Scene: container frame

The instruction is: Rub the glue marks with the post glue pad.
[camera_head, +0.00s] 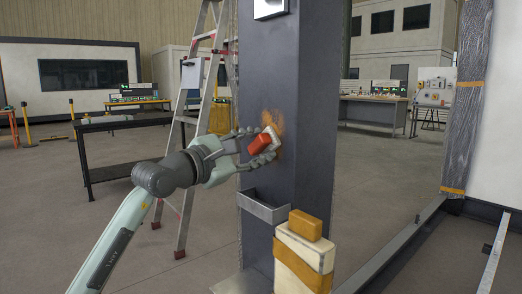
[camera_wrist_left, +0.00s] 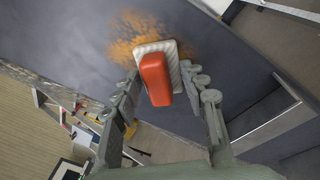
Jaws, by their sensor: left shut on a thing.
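The post glue pad (camera_head: 260,144) has a red handle and a whitish pad face. My left gripper (camera_head: 264,147) is shut on it; the red handle also shows between the fingers in the left wrist view (camera_wrist_left: 156,78). The pad's white face is turned toward the dark grey post (camera_head: 290,75). The glue marks are an orange-brown smear (camera_head: 276,119) on the post, showing above and around the pad, also in the left wrist view (camera_wrist_left: 132,34). The pad covers part of the smear. I cannot tell whether it touches the post. My right gripper is not in view.
A metal tray (camera_head: 264,209) is fixed on the post below the pad. A whitish block with an orange band (camera_head: 303,262) stands in front, with an orange block (camera_head: 305,225) on top. A stepladder (camera_head: 202,110) and a black table (camera_head: 115,123) stand behind my left arm.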

